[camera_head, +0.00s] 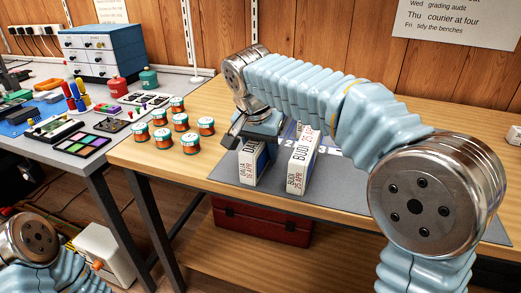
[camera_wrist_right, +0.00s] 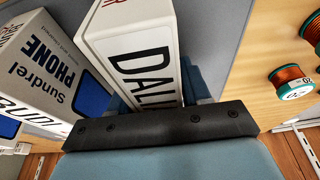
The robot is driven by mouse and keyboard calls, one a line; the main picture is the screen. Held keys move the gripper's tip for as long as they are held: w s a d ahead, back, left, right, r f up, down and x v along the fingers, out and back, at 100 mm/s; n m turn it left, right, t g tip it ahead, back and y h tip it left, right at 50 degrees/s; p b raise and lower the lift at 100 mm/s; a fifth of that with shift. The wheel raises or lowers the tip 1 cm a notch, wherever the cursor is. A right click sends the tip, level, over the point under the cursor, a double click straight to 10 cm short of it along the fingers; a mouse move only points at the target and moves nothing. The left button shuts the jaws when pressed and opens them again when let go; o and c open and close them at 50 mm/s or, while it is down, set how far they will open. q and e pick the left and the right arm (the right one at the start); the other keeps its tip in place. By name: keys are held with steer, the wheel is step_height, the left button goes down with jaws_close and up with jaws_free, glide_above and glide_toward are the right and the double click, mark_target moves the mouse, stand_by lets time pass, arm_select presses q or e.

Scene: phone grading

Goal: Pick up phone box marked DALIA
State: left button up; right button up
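The white phone box marked DALIA (camera_head: 247,168) stands upright on the grey mat, left of the BUDI box. My right gripper (camera_head: 257,128) reaches down over its top from above and behind. In the right wrist view the box's DALIA face (camera_wrist_right: 145,62) runs in under the dark bar of my gripper (camera_wrist_right: 160,125), with pale blue gripper parts showing on both sides behind it. The fingertips are hidden, so I cannot tell whether they press on the box. My left gripper is outside the views; only part of my left arm shows at lower left.
The BUDI box (camera_head: 302,160) stands close to the right of DALIA. A box marked Sundrel PHONE (camera_wrist_right: 42,70) is beside it in the wrist view. Several copper wire spools (camera_head: 190,143) stand on the wood to the left. A red toolbox (camera_head: 262,224) sits below the bench.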

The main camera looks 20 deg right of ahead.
steer(key=c, duration=0.8)
